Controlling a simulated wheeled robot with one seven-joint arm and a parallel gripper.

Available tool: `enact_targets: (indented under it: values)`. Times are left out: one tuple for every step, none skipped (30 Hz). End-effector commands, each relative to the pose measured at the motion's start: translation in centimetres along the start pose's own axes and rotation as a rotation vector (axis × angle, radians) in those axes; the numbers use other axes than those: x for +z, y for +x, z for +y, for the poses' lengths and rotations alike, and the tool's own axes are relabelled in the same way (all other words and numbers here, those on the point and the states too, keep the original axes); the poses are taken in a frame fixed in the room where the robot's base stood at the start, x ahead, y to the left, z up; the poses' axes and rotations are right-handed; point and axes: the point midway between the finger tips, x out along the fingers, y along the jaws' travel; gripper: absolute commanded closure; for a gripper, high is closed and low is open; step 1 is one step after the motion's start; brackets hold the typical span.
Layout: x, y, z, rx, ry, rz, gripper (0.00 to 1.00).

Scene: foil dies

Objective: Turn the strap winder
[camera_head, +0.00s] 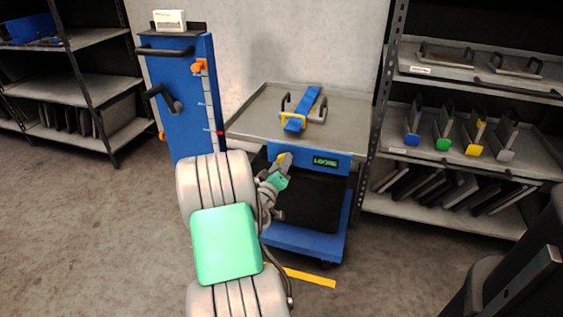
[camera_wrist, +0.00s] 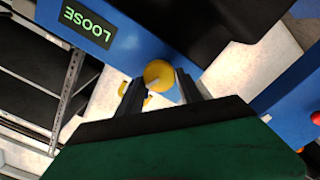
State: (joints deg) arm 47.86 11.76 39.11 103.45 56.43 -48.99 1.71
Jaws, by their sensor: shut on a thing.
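The strap winder's yellow knob (camera_wrist: 158,74) shows between my finger tips in the wrist view. My gripper (camera_wrist: 160,88) is shut on this knob at the cart's blue front panel (camera_head: 285,149). In the head view my gripper (camera_head: 282,162) is at the left part of that panel, and my arm hides part of the area. A small display (camera_head: 325,161) on the panel has green lettering. In the wrist view the display (camera_wrist: 87,26) reads LOOSE, upside down. A blue strap (camera_head: 308,101) lies over a handled grey item on the grey cart top (camera_head: 255,108).
A blue upright panel (camera_head: 179,103) with handles and an orange clip stands left of the cart. Shelves (camera_head: 470,150) with coloured-end dies stand at the right, and a dark rack (camera_head: 88,88) at the far left. A yellow floor stripe (camera_head: 308,277) lies in front.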

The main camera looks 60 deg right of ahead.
Motion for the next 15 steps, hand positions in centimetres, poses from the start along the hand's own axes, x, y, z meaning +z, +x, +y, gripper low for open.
enact_targets:
  values:
    - [-0.15,-0.03,0.03,-0.002,-0.042,0.001,0.97]
    - [-0.15,-0.02,0.02,-0.002,-0.069,0.001,0.97]
    - [-0.14,-0.02,-0.01,-0.002,-0.103,0.0,0.97]
    - [-0.14,-0.02,-0.03,-0.002,-0.128,0.0,0.97]
    - [-0.13,-0.02,-0.04,-0.002,-0.151,0.0,0.97]
    - [-0.13,-0.02,-0.04,-0.002,-0.182,0.0,0.97]
    - [-0.13,-0.02,-0.05,-0.002,-0.205,0.0,0.97]
    - [-0.12,-0.02,-0.05,-0.002,-0.225,0.0,0.97]
    - [-0.1,-0.02,-0.07,-0.002,-0.252,0.0,0.97]
    - [-0.08,-0.02,-0.08,-0.002,-0.27,0.0,0.97]
    - [-0.07,-0.02,-0.1,-0.002,-0.288,0.0,0.97]
    - [-0.05,-0.01,-0.12,-0.002,-0.309,0.0,0.97]
    - [-0.05,-0.01,-0.14,-0.002,-0.324,0.0,0.97]
    - [-0.05,-0.01,-0.15,-0.002,-0.336,0.0,0.97]
    - [-0.04,-0.01,-0.16,-0.002,-0.352,0.0,0.97]
